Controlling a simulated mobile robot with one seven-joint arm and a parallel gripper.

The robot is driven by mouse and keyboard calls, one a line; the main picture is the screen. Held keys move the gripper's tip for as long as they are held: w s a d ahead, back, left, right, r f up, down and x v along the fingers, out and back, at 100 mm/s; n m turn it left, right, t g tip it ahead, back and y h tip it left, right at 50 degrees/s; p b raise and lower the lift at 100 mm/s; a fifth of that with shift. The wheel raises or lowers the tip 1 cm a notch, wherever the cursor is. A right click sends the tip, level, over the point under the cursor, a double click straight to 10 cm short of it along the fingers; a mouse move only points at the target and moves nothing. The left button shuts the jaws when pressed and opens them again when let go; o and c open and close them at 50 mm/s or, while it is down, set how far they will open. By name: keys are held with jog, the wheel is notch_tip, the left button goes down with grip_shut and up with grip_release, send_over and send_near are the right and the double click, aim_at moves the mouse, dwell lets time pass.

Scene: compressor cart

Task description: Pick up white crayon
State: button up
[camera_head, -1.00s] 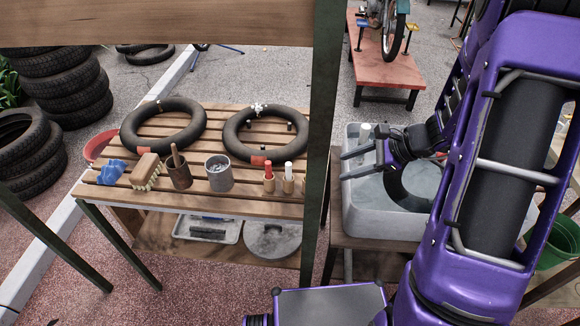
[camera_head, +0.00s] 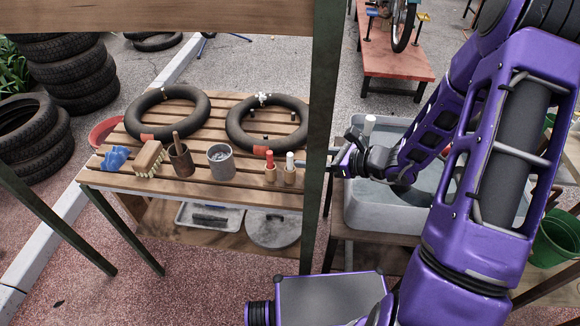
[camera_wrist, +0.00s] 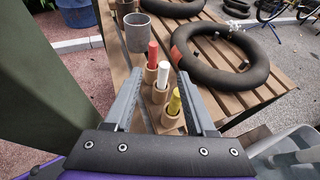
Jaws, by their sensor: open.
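The white crayon (camera_head: 290,159) stands upright in a small wooden holder near the right front of the slatted table (camera_head: 226,187). In the wrist view the white crayon (camera_wrist: 164,71) stands between a red crayon (camera_wrist: 152,53) and a yellow crayon (camera_wrist: 175,101), each in its own wooden cup. My gripper (camera_wrist: 150,72) is open and empty, with its fingers on either side of the crayon row in that picture; the gap in depth is hard to judge. In the head view my gripper (camera_head: 333,160) is right of the crayons, partly hidden by the dark green post.
A dark green post (camera_head: 321,130) rises close by my gripper. A grey tub (camera_head: 365,215) is on the right. A grey cup (camera_head: 221,164), brown pot (camera_head: 181,160), brush (camera_head: 149,158) and two black tyres (camera_head: 168,112) share the table.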

aim_at(290, 154)
jog(key=shift+w+d+x, duration=0.15)
jog(key=shift+x, duration=1.65)
jog(key=shift+w+d+x, duration=0.1)
jog(key=shift+x, duration=1.65)
jog(key=shift+f, duration=0.2)
grip_shut()
